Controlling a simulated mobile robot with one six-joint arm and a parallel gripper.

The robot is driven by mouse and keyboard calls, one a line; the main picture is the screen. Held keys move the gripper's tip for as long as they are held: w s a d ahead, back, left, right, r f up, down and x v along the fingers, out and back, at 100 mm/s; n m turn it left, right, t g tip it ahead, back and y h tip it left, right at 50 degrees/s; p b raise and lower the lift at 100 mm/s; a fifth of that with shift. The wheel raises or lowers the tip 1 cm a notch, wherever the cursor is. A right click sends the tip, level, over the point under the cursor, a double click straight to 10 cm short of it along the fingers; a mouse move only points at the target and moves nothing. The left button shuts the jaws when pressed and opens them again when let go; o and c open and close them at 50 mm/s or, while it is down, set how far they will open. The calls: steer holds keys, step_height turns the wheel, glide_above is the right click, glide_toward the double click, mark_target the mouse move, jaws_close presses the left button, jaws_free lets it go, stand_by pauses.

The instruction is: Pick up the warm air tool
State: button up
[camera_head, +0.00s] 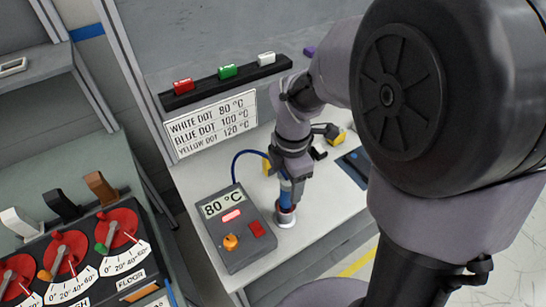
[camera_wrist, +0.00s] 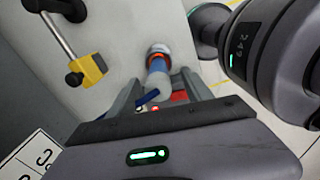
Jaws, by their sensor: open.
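The warm air tool (camera_head: 286,192) stands upright on the white bench, a blue body above a red and pale round base. A blue cable runs from it to the grey control box (camera_head: 232,228), whose display reads 80 °C. In the wrist view the tool (camera_wrist: 157,66) lies between the two fingers of my gripper (camera_wrist: 160,88). The fingers are open around it, and I cannot tell whether either touches it. In the head view my gripper (camera_head: 285,172) comes down over the tool's upper part and hides it.
A yellow and black block (camera_wrist: 87,70) on a metal rod stands near my gripper. A sign (camera_head: 212,122) lists dot temperatures. Red, green and white markers lie on a black ledge (camera_head: 225,82) behind. A panel with red dials (camera_head: 66,252) is at the lower left.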

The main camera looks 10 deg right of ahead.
mark_target(286, 196)
step_height(286, 196, down, 7)
steer(key=b, duration=0.3)
steer(key=shift+w+a, duration=0.1)
steer(key=shift+w, duration=0.05)
steer(key=shift+r, duration=0.2)
steer(key=shift+c, duration=0.5)
jaws_close()
step_height(286, 196, up, 18)
steer(key=p, duration=1.3)
steer(key=shift+r, duration=0.25)
